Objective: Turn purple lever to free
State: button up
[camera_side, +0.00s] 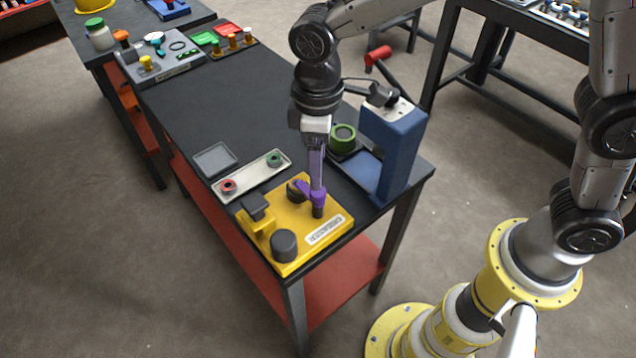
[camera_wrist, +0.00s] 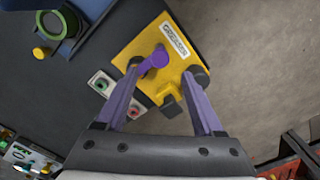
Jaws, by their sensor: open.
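The yellow base (camera_side: 283,256) sits on the near end of the dark bench. The purple lever (camera_side: 303,188) is mounted on it, and in the wrist view the lever (camera_wrist: 155,61) lies between my finger lines, closer to the left finger. My gripper (camera_side: 317,205) points down at the lever, and the side view hides one finger behind the other. In the wrist view my gripper (camera_wrist: 163,72) has its two purple-grey fingers spread wide apart. Whether the left finger touches the lever is unclear. A white label (camera_side: 324,229) is on the base; its text is too small to read surely.
A dark round knob (camera_side: 284,245) and a raised yellow block with a dark top (camera_side: 255,206) stand on the base. A tray with red and green buttons (camera_side: 250,178) lies behind. A blue press (camera_side: 393,150) with a red-handled lever stands right. The bench middle is clear.

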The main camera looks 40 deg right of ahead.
notch_tip(320, 180, down, 7)
jog(key=shift+r, duration=0.15)
grip_shut()
dwell(0.5)
